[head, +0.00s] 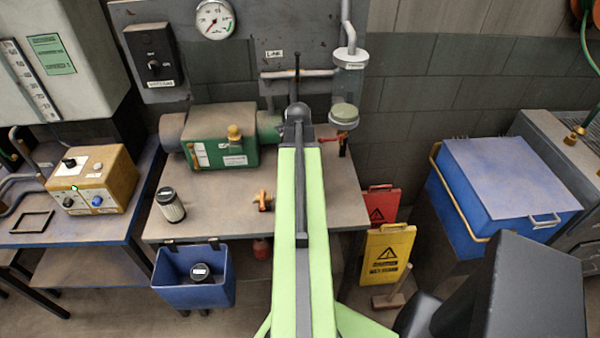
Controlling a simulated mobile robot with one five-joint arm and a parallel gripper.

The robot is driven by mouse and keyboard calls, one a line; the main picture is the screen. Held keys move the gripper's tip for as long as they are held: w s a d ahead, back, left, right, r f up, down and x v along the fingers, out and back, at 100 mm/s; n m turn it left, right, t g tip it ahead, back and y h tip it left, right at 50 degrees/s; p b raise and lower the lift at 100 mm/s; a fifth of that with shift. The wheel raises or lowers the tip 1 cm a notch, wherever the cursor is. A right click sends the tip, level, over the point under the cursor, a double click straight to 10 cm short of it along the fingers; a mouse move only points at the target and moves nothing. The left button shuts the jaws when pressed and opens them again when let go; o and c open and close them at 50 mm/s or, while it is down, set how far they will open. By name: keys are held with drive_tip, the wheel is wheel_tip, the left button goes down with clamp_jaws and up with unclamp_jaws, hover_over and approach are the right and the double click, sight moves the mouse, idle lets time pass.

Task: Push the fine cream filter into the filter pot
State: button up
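A small cream cylinder with a dark top, which looks like the fine cream filter (170,206), stands upright on the bench, left of my arm. A clear cylinder under the wall pipe, which looks like the filter pot (349,76), is on the back panel at right. Below it is a round pale-topped part (344,114); I cannot tell whether this belongs to the pot. My green arm reaches forward over the bench. Its dark end, my gripper (297,108), is left of the pale-topped part and well right of the cream cylinder. Its fingers cannot be made out clearly.
A green pump (222,138) sits behind the cream cylinder. An orange fitting (263,201) lies on the bench (220,225) beside my arm. Yellow (388,250) and red (382,203) signs stand at right.

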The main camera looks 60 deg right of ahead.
idle(0.3)
drive_tip(key=o, duration=1.6)
drive_tip(key=shift+a, duration=0.1)
drive_tip(key=shift+o, duration=0.3)
drive_tip(key=shift+s+f, duration=0.1)
wheel_tip(320, 180, up, 8)
drive_tip(key=p, duration=0.8)
drive_tip(key=shift+r, duration=0.25)
drive_tip(key=shift+f, duration=0.1)
